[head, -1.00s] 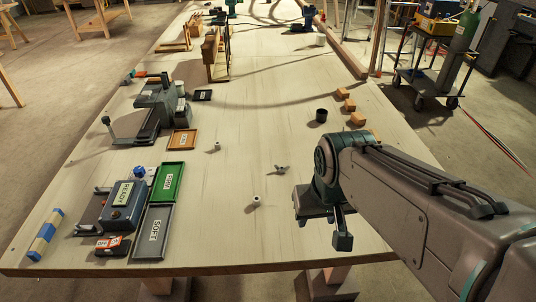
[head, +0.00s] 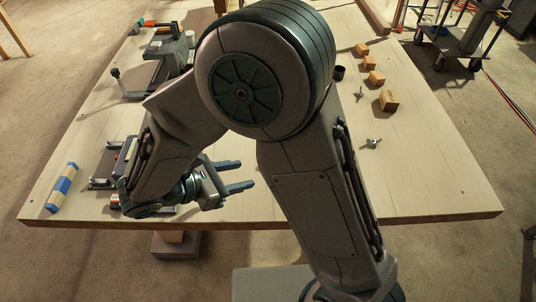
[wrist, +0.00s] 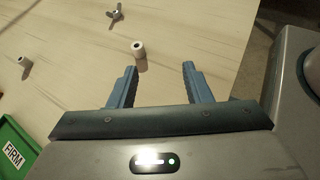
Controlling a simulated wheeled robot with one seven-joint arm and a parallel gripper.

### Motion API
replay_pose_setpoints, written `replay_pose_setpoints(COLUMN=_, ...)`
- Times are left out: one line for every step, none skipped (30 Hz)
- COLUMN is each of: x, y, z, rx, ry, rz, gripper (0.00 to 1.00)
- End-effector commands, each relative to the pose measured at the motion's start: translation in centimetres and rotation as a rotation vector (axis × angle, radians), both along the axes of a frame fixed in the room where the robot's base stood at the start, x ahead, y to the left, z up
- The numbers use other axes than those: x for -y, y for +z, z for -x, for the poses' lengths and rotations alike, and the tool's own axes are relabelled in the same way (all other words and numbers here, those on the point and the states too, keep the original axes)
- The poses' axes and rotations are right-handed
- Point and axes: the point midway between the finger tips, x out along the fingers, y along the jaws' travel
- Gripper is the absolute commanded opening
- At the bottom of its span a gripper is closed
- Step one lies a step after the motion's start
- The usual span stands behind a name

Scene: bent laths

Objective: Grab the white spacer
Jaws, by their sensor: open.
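The white spacer (wrist: 139,49) is a small pale cylinder with a dark hole in its end, lying on the pale wooden bench in the wrist view. My gripper (wrist: 159,69) is open and empty. The spacer shows just beyond the fingertips, nearer the left finger, and nothing touches it. In the head view my gripper (head: 245,174) is over the bench near its front edge, fingers pointing right. My arm hides the spacer there.
In the wrist view a wing nut (wrist: 114,12) lies beyond the spacer, a small pale part (wrist: 24,62) lies left, and the green FIRM tray (wrist: 14,150) is lower left. Wooden blocks (head: 375,77) and a wing nut (head: 373,143) sit at the right in the head view.

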Motion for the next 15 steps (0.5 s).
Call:
replay_pose_setpoints(x=-1.4, y=-0.4, z=0.3, rx=-0.010, ry=0.062, rz=0.034, gripper=0.45)
replay_pose_setpoints(x=-2.0, y=-0.5, z=0.4, rx=-0.010, ry=0.089, rz=0.050, gripper=0.45)
replay_pose_setpoints(x=-2.6, y=-0.7, z=0.5, rx=-0.012, ry=0.119, rz=0.067, gripper=0.45)
replay_pose_setpoints(x=-3.0, y=-0.8, z=0.5, rx=-0.012, ry=0.138, rz=0.078, gripper=0.45)
replay_pose_setpoints(x=-3.3, y=-0.9, z=0.6, rx=-0.013, ry=0.153, rz=0.086, gripper=0.45)
replay_pose_setpoints(x=-3.5, y=-1.0, z=0.6, rx=-0.014, ry=0.166, rz=0.094, gripper=0.45)
replay_pose_setpoints(x=-3.5, y=-1.0, z=0.5, rx=-0.014, ry=0.172, rz=0.099, gripper=0.45)
replay_pose_setpoints(x=-3.4, y=-1.1, z=0.3, rx=-0.013, ry=0.176, rz=0.101, gripper=0.45)
replay_pose_setpoints(x=-3.1, y=-1.3, z=0.0, rx=-0.013, ry=0.178, rz=0.103, gripper=0.45)
replay_pose_setpoints(x=-2.7, y=-1.5, z=-0.3, rx=-0.013, ry=0.178, rz=0.103, gripper=0.45)
replay_pose_setpoints(x=-2.3, y=-1.7, z=-0.6, rx=-0.013, ry=0.177, rz=0.104, gripper=0.45)
replay_pose_setpoints(x=-1.6, y=-2.0, z=-1.1, rx=-0.014, ry=0.174, rz=0.104, gripper=0.45)
replay_pose_setpoints(x=-1.2, y=-2.2, z=-1.4, rx=-0.014, ry=0.174, rz=0.103, gripper=0.45)
replay_pose_setpoints(x=-0.7, y=-2.5, z=-1.8, rx=-0.014, ry=0.174, rz=0.104, gripper=0.45)
replay_pose_setpoints(x=-0.1, y=-2.8, z=-2.3, rx=-0.015, ry=0.175, rz=0.103, gripper=0.45)
